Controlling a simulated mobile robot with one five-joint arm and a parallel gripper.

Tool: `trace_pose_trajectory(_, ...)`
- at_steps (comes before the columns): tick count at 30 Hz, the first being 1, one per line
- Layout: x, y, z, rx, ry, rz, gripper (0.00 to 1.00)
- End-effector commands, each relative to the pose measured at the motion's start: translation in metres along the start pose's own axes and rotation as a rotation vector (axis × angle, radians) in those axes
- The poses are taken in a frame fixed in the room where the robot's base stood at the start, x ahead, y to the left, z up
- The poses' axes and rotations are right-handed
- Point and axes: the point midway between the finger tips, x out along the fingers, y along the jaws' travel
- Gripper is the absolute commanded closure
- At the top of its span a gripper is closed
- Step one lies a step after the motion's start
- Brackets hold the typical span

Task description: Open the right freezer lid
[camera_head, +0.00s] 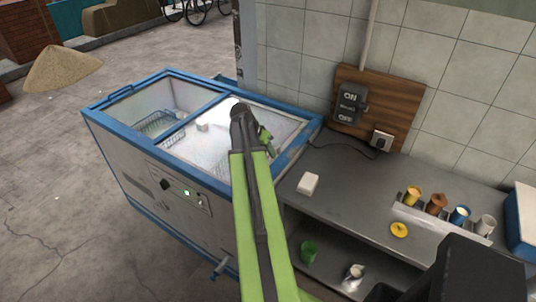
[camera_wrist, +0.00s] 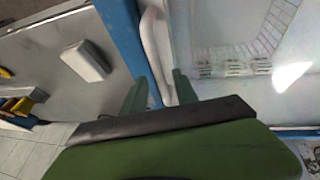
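The chest freezer (camera_head: 150,185) has a blue frame and two glass lids. The right freezer lid (camera_head: 205,158) lies flat and looks closed, with pale contents behind the glass; part of it is hidden by my arm. In the wrist view, the lid's pale curved handle (camera_wrist: 153,35) runs along the blue frame edge. My gripper (camera_head: 266,138) is over the lid's right side. In the wrist view its green fingers (camera_wrist: 160,80) are apart, one on each side of the handle's near end. I cannot tell whether they touch it.
A grey counter (camera_head: 345,215) adjoins the freezer on the right, bearing a white block (camera_head: 308,184), several cups and a yellow lid (camera_head: 399,230). A tiled wall with a switch board (camera_head: 378,105) stands behind. The left freezer lid (camera_head: 165,98) is closed.

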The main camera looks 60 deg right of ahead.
Motion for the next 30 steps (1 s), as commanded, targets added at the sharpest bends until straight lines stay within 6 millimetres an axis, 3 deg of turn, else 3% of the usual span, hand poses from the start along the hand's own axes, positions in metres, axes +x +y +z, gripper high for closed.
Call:
trace_pose_trajectory(5, -0.0009, -0.0001, 0.0000, -0.001, 0.000, 0.000, 0.67)
trace_pose_trajectory(12, -0.0010, -0.0004, 0.0002, -0.001, 0.000, 0.000, 0.99)
trace_pose_trajectory(30, -0.0011, -0.0006, 0.0008, -0.002, 0.000, 0.000, 1.00)
